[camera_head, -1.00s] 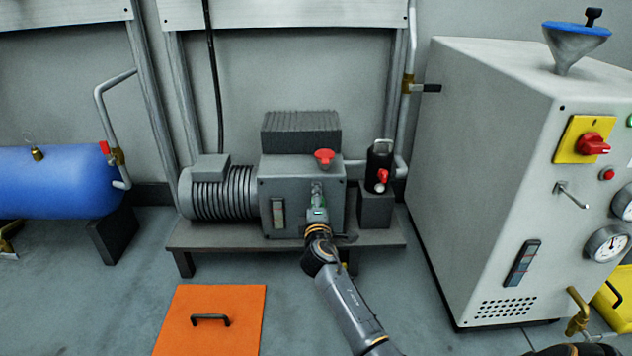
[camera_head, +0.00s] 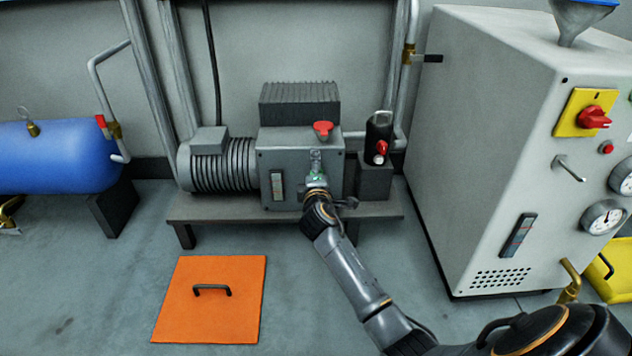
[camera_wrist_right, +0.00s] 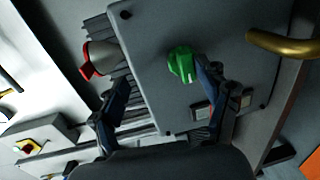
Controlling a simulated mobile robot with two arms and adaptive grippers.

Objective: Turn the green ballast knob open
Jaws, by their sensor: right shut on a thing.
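The green ballast knob (camera_wrist_right: 183,64) with a white mark sits on the grey front of the pump box (camera_head: 280,165). In the head view only a bit of green (camera_head: 316,177) shows at my right gripper (camera_head: 317,188), which reaches in from the lower right. In the right wrist view my right gripper (camera_wrist_right: 162,71) has its fingers on both sides of the knob, the right-hand finger close against it. It is shut on the knob; the exact contact is hard to see. My left gripper is not in view.
A red cap (camera_head: 323,129) tops the box's filler above the knob. A black canister (camera_head: 379,135) with a red valve stands to the right. A brass pipe (camera_wrist_right: 285,45) shows in the wrist view. An orange floor hatch (camera_head: 185,305) and a grey cabinet (camera_head: 480,160) flank my arm.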

